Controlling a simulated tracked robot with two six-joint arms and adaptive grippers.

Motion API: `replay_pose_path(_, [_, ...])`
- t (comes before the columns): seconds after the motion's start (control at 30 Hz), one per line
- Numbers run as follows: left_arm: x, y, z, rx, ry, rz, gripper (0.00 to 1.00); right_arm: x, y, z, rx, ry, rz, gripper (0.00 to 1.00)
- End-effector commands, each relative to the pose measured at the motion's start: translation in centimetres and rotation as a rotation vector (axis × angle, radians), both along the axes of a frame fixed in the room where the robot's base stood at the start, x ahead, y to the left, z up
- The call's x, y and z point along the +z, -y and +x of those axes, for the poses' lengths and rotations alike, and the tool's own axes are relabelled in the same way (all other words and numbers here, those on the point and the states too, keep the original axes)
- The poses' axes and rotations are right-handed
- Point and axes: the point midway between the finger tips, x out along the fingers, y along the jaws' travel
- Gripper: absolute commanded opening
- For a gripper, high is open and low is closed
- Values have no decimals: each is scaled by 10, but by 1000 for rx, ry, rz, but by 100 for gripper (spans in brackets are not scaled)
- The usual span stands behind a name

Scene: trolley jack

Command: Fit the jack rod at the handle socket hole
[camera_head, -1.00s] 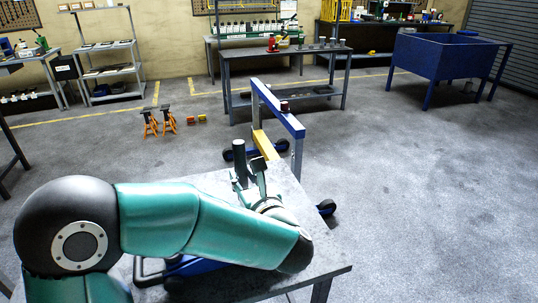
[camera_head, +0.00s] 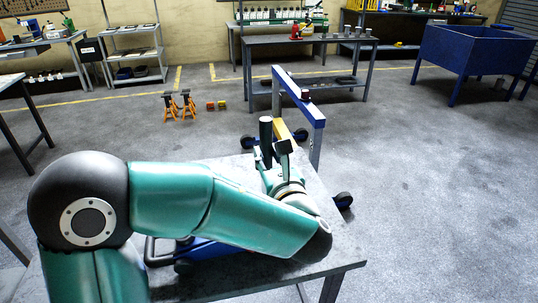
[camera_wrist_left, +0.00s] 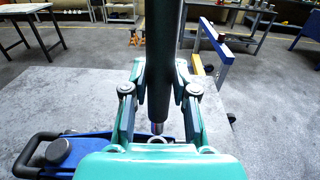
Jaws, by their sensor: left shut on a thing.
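The jack rod (camera_head: 266,130) is a dark, thick bar standing nearly upright above the grey table. My left gripper (camera_head: 272,158) is shut on it; in the left wrist view the rod (camera_wrist_left: 166,60) runs between the two fingers (camera_wrist_left: 160,85). Its narrower metallic lower end shows just above my green gripper body. The blue trolley jack (camera_head: 205,250) is on the table, largely hidden behind my left arm. In the left wrist view its blue frame and dark round pad (camera_wrist_left: 58,151) show at lower left. I cannot make out the handle socket hole. My right gripper is not in view.
The grey table (camera_head: 330,270) has bare room at its right front. A blue and yellow hoist frame (camera_head: 298,95) stands just behind it. Orange jack stands (camera_head: 180,105) are on the floor further back. A blue bin (camera_head: 470,60) stands at the far right.

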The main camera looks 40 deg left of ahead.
Motion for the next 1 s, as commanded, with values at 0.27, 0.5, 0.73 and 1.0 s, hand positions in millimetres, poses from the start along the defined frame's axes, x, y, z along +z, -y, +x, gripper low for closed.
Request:
replay_pose_path(0.27, [-29, 2, 1, -4, 1, 2, 0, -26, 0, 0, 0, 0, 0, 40])
replay_pose_path(0.5, [-39, 2, 2, -4, 1, 2, 0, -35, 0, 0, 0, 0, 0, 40])
replay_pose_path(0.73, [-40, 2, 1, -4, 1, 2, 0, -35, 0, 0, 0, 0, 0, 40])
replay_pose_path(1.0, [-39, 3, 2, -5, 2, 1, 0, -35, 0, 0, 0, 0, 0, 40])
